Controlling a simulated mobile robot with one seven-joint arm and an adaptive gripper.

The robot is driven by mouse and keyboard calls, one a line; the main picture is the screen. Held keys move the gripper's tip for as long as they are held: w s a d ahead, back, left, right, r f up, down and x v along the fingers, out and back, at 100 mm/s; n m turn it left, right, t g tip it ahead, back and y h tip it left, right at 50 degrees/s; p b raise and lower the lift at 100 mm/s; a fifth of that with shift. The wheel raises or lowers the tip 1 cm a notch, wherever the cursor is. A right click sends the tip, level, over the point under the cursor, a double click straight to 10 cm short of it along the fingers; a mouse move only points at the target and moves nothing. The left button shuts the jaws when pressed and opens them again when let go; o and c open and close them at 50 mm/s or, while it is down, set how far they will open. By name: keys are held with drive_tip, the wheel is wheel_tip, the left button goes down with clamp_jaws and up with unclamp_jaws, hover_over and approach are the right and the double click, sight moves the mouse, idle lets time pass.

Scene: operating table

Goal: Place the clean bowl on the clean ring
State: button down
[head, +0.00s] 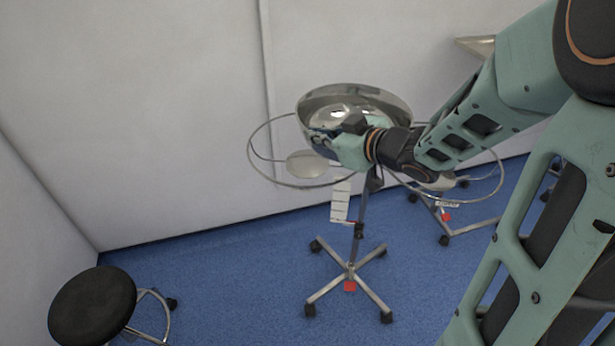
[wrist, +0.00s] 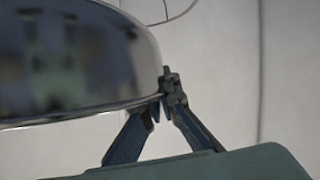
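A shiny steel bowl (head: 330,94) is near the middle of the head view, above a wheeled stand (head: 358,228). My gripper (head: 352,126) is at the bowl's near side. In the wrist view the fingertips (wrist: 170,88) meet at the rim of the bowl (wrist: 75,60) and look closed on it. The stand carries a left ring (head: 250,158) and a right ring (head: 497,188). The bowl overlaps the space between them in the picture; its height above them is hard to judge. I cannot tell which ring is the clean one. My arm hides part of the right ring.
A round black stool (head: 92,305) stands at lower left. A second wheeled base (head: 445,232) is behind at right, and a metal edge (head: 476,45) shows at upper right. White walls close off the back and left. Blue floor (head: 230,290) is free between stool and stand.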

drive_tip(key=w+a+f+b, duration=0.4)
drive_tip(key=a+f, duration=0.1)
drive_tip(key=f, duration=0.2)
drive_tip(key=w+a+f+b, duration=0.4)
drive_tip(key=a+f+b, duration=0.1)
drive_tip(key=f, duration=0.2)
drive_tip(key=shift+w+a+f+n+g+y, duration=0.2)
drive_tip(key=shift+w+a+n+g+y, duration=0.1)
drive_tip(key=shift+a, duration=0.1)
drive_tip(key=shift+f+b, duration=0.1)
drive_tip(key=shift+b, duration=0.2)
drive_tip(key=c, duration=2.6)
unclamp_jaws()
drive_tip(key=shift+f, duration=0.1)
drive_tip(key=o, duration=0.4)
drive_tip(key=shift+o, duration=0.2)
